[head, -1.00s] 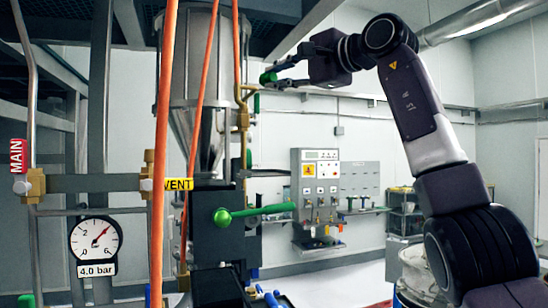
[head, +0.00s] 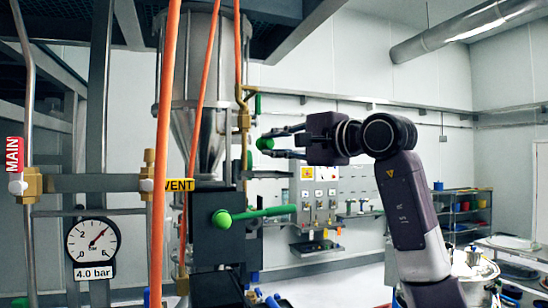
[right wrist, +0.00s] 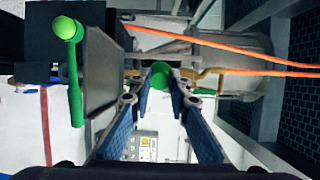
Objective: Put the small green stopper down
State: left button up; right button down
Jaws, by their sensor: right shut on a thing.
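The small green stopper (head: 264,143) is at the fingertips of my right gripper (head: 268,145), to the right of the steel hopper. It is held in the air, just right of a brass pipe. In the right wrist view the round green end of the stopper (right wrist: 160,72) sits between the two fingertips (right wrist: 162,76). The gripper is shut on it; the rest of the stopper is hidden. My left gripper is not in view.
The steel hopper (head: 196,90) has orange hoses (head: 165,130) in front. A wall panel (head: 332,180) and shelves (head: 466,210) stand behind. A pressure gauge (head: 94,241) is at lower left.

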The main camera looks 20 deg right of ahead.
notch_tip(320, 180, down, 3)
jog(key=shift+s+r, duration=0.1)
jog(key=shift+r, duration=0.05)
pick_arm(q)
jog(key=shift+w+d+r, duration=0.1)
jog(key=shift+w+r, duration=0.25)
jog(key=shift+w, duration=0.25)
pick_arm(e)
jog(key=shift+d+f, duration=0.1)
jog(key=shift+f, duration=0.1)
